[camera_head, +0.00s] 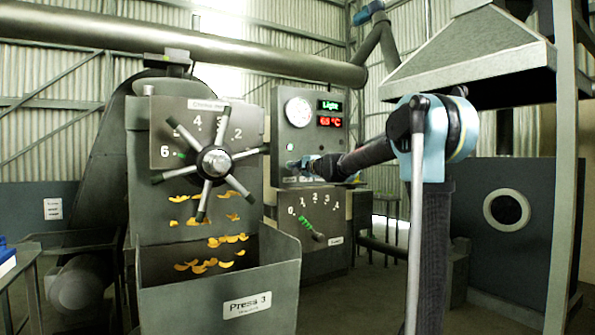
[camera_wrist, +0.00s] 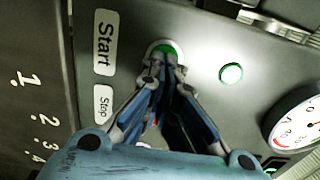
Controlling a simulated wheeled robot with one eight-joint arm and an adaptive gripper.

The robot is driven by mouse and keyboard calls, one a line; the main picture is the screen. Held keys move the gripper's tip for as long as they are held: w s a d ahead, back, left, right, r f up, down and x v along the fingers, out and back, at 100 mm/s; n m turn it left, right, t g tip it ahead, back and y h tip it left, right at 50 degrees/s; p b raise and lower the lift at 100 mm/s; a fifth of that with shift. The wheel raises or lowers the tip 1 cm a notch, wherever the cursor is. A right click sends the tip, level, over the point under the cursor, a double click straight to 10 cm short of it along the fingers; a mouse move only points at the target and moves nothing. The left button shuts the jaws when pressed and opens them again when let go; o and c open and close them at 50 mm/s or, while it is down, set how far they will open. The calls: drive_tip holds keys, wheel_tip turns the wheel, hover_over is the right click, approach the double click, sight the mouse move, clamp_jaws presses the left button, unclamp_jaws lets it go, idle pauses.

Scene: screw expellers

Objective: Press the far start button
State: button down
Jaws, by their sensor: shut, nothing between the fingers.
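The start button (camera_wrist: 166,46) is a green disc in a pale ring beside the Start label (camera_wrist: 104,42) on the grey control panel (camera_head: 321,97). My gripper (camera_wrist: 164,64) is shut and empty, and its fingertips overlap the lower part of the button in the wrist view. I cannot tell whether they touch it. In the head view my gripper (camera_head: 296,164) is at the panel's lower left and hides the button. The Stop label (camera_wrist: 103,103) lies below Start in the wrist view; a bit of red shows between my fingers, mostly hidden.
A lit green lamp (camera_wrist: 231,73) and a round gauge (camera_wrist: 298,125) are on the same panel. A lever dial (camera_head: 316,236) sits below it. A spoked handwheel (camera_head: 216,163) and the Press 3 bin (camera_head: 200,300) stand to the left. A hood (camera_head: 470,60) hangs at upper right.

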drive_tip(key=shift+w+a+r, duration=0.2)
drive_tip(key=shift+w+a, duration=0.05)
drive_tip(key=shift+w, duration=0.05)
drive_tip(key=v, duration=1.4)
drive_tip(key=shift+d+f, duration=0.2)
drive_tip(key=shift+s, duration=0.1)
idle(0.4)
